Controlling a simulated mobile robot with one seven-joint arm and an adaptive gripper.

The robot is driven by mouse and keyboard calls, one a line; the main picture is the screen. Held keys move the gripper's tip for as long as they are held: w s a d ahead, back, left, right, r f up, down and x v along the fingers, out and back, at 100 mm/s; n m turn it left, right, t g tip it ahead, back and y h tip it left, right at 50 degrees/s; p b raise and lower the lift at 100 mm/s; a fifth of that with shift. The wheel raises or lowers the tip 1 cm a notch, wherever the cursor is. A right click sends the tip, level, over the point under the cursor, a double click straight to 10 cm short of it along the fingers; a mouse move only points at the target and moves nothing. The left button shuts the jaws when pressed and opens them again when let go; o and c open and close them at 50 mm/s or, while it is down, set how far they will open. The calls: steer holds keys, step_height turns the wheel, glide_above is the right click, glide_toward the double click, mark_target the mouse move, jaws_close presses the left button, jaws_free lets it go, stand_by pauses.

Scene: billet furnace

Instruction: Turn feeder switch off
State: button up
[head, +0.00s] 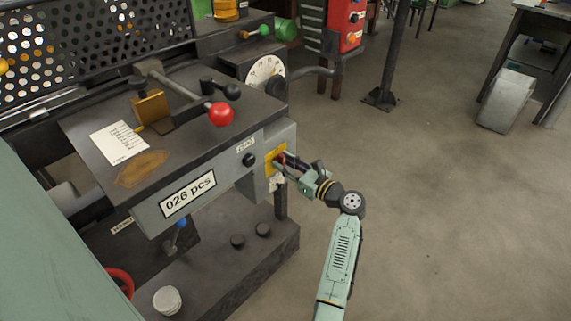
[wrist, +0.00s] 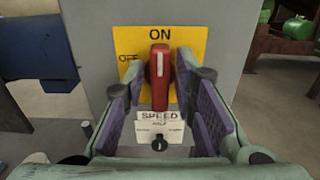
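The feeder switch (wrist: 160,70) is a red rotary handle with a white line, on a yellow plate (wrist: 186,42) marked ON and OFF. Its white line points up to ON; OFF is at the upper left. In the head view the yellow plate (head: 270,160) is on the right end of the grey machine, with the handle mostly hidden by my gripper (head: 284,166). In the wrist view my gripper (wrist: 160,82) is open, with one purple-padded finger on each side of the handle. The fingertips are close to it; I cannot tell whether they touch it.
A small SPEED label (wrist: 159,116) with a black knob (wrist: 159,144) is below the switch. A red-ball lever (head: 221,114) and a dial (head: 266,74) are on the machine. A dark post (head: 392,55) stands behind. The floor (head: 450,200) to the right is clear.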

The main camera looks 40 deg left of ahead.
jaws_close()
steer(key=shift+n, duration=0.3)
steer(key=n+b, duration=0.1)
steer(key=n, duration=0.2)
steer(key=shift+s+f, duration=0.1)
steer(key=shift+f, duration=0.05)
steer(key=n+b, duration=0.3)
steer(key=n, duration=0.1)
steer(key=n+b, duration=0.4)
steer(key=n, duration=0.1)
steer(key=n+b, duration=0.4)
steer(key=n, duration=0.1)
steer(key=shift+s+f, duration=0.25)
steer(key=shift+f, duration=0.05)
steer(key=shift+n, duration=0.3)
steer(key=shift+o, duration=1.5)
jaws_free()
steer(key=shift+r, duration=0.1)
